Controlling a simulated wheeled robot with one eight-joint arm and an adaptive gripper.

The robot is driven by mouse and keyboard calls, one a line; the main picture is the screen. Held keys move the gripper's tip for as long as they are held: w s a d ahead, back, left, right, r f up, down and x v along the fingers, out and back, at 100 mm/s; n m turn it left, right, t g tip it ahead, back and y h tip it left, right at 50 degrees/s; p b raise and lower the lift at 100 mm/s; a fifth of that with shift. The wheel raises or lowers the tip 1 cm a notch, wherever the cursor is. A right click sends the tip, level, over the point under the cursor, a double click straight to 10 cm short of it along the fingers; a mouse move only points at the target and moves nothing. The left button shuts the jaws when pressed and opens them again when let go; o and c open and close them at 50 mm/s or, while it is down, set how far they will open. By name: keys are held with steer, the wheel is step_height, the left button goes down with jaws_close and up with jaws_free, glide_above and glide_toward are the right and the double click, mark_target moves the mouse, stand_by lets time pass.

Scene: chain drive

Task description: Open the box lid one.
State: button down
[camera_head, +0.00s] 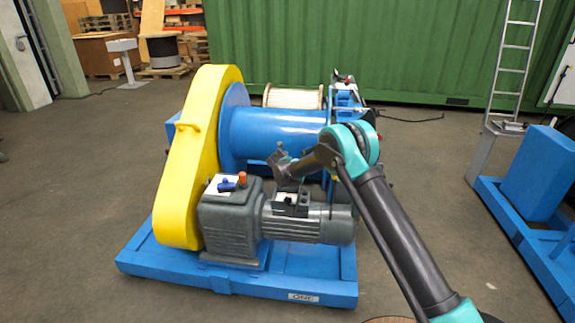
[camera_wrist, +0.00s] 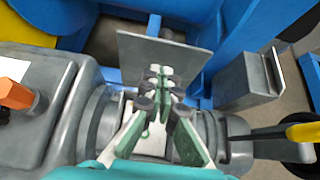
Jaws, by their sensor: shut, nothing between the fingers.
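The grey box lid (camera_wrist: 190,57) stands raised as a flat plate just beyond my fingertips in the wrist view. In the head view the lid (camera_head: 279,160) shows as a small tilted plate above the motor (camera_head: 308,228). The terminal box (camera_head: 291,203) sits on top of the motor, and its pale inside (camera_wrist: 150,143) shows partly between my fingers. My gripper (camera_wrist: 158,82) is shut and empty, over the box and in front of the lid. I cannot tell whether the fingertips touch the lid. In the head view my gripper (camera_head: 288,184) is small and dark.
The grey gearbox (camera_head: 229,226) with an orange knob (camera_head: 242,178) stands left of the motor. A yellow chain guard (camera_head: 187,170) and blue drum (camera_head: 275,138) stand behind. The blue base (camera_head: 180,262) carries a ONE label. Open floor lies to the left.

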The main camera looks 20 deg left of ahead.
steer(key=w+r+v, duration=0.1)
steer(key=r+v, duration=0.1)
steer(key=v, duration=0.8)
steer(key=shift+w, duration=0.2)
